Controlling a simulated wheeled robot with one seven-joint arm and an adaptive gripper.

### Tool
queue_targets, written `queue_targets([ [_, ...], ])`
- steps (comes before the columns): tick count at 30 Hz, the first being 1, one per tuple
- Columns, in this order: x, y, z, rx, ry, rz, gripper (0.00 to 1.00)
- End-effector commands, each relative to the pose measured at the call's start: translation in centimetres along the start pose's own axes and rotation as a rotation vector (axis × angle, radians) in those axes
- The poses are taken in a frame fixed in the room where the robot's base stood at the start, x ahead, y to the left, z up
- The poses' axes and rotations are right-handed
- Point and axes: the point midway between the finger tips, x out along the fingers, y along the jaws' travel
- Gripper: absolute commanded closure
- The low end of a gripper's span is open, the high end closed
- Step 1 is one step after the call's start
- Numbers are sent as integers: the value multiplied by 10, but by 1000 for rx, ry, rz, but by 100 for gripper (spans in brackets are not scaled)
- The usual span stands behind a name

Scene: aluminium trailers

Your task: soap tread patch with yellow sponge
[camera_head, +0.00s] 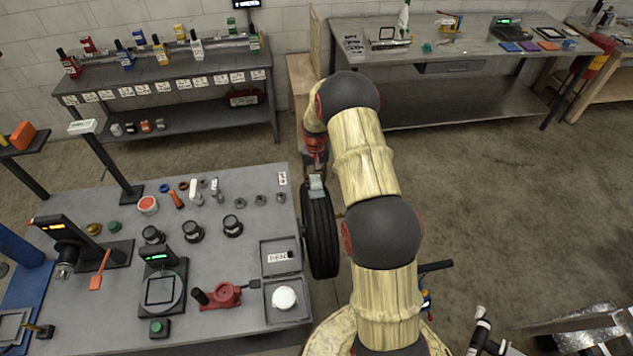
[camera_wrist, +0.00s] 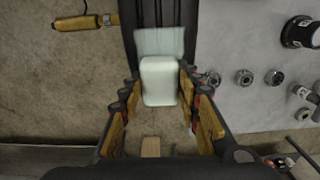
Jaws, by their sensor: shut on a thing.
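The black tyre (camera_head: 319,231) stands upright against the right edge of the grey workbench. Its grooved tread (camera_wrist: 153,14) runs up the top of the wrist view. A pale grey-green patch (camera_wrist: 160,41) lies across the tread there. My gripper (camera_wrist: 160,88) is shut on a pale, whitish-green block (camera_wrist: 159,82), just in front of the patch. The block looks whitish, not yellow, and I cannot tell whether it touches the tread. In the head view, my gripper (camera_head: 316,163) is above the tyre's far end, partly hidden by my arm.
The workbench (camera_head: 225,180) beside the tyre holds black knobs, rings, a red clamp tool (camera_head: 226,295) and two grey trays (camera_head: 280,244). A shelf with bottles (camera_head: 165,85) and a second bench (camera_head: 445,38) stand behind. The floor (camera_head: 490,190) at the right is mostly clear.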

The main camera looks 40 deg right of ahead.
Motion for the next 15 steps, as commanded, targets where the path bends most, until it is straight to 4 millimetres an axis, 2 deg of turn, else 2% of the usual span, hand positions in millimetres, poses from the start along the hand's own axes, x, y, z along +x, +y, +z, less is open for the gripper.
queue_targets([
  [1, -10, -1, -2, -1, 5, 0, 91],
  [15, -52, -9, 0, -5, 5, 0, 91],
])
